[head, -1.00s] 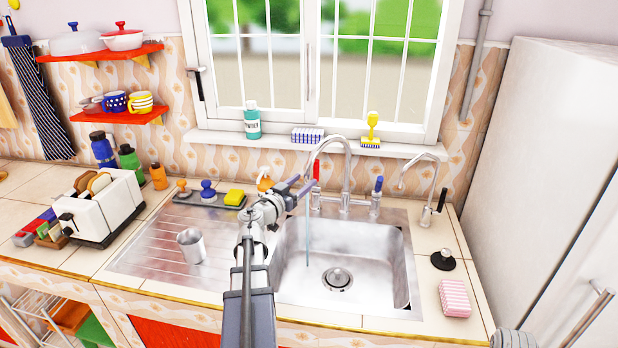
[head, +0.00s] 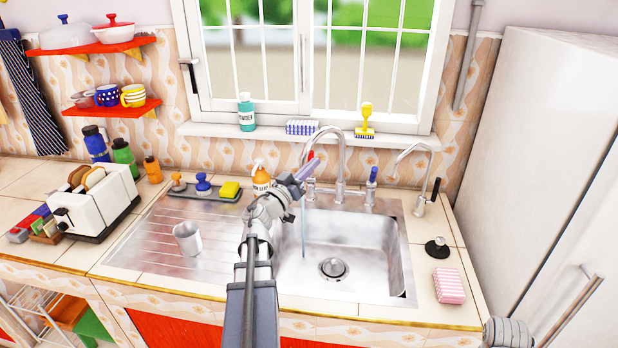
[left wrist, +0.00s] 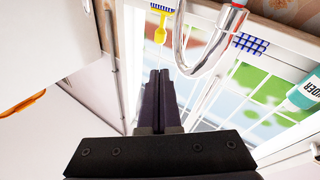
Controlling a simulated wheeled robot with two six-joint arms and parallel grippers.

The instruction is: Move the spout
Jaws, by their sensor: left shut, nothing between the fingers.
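The spout (head: 341,165) is a chrome gooseneck arching over the back of the steel sink (head: 392,255). A thin stream of water (head: 303,232) falls from its left end into the basin. My left gripper (head: 311,168) is shut and empty, its fingers raised beside the spout's left, downward side. In the left wrist view the shut fingers (left wrist: 159,85) point towards the curved spout (left wrist: 207,62), which lies just right of their tips. I cannot tell whether they touch. My right gripper is out of view.
A red-handled tap (head: 311,157) and a blue-handled tap (head: 372,176) flank the spout's base. A smaller faucet (head: 412,160) stands to the right. An orange soap bottle (head: 261,178) is behind my left wrist. A metal cup (head: 187,240) stands on the drainboard.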

